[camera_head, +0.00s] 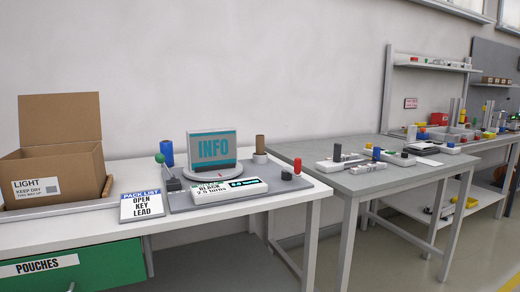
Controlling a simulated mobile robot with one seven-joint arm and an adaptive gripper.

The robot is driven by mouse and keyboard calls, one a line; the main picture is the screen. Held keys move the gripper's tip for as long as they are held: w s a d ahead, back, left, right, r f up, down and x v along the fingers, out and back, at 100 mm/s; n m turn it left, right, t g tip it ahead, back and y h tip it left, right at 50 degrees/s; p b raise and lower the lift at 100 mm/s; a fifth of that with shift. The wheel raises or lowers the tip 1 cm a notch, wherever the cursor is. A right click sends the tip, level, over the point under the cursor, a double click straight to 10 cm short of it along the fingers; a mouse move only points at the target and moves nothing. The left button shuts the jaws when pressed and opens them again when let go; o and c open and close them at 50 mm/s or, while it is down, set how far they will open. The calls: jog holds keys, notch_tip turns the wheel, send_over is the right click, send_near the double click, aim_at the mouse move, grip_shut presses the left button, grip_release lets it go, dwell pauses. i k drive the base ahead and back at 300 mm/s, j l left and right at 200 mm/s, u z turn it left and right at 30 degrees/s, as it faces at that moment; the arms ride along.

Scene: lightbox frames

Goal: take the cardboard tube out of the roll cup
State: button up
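A brown cardboard tube (260,144) stands upright in a short white round cup (260,159), which looks like the roll cup. They are at the back of the near white table, just right of the INFO screen. The tube's lower end is hidden by the cup. My gripper is not in view.
The INFO screen (212,148) stands on a round grey base left of the cup. A labelled white box (228,188) lies in front, and a red-topped post (297,165) stands to the right. An open carton (60,155), a blue cylinder (167,152) and a pack-list card (142,205) are left.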

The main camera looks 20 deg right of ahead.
aim_at(259, 139)
jog(key=i+l, duration=0.1)
jog(key=l, duration=0.3)
jog(key=i+l+z, duration=0.15)
jog(key=l, duration=0.25)
jog(key=i+l, duration=0.15)
jog(key=l, duration=0.2)
jog(key=i+l+z, duration=0.15)
jog(key=l, duration=0.25)
jog(key=i+l, duration=0.15)
jog(key=l, duration=0.2)
jog(key=i+l+z, duration=0.1)
jog(key=l, duration=0.25)
jog(key=i+z, duration=0.15)
jog(key=i, duration=0.55)
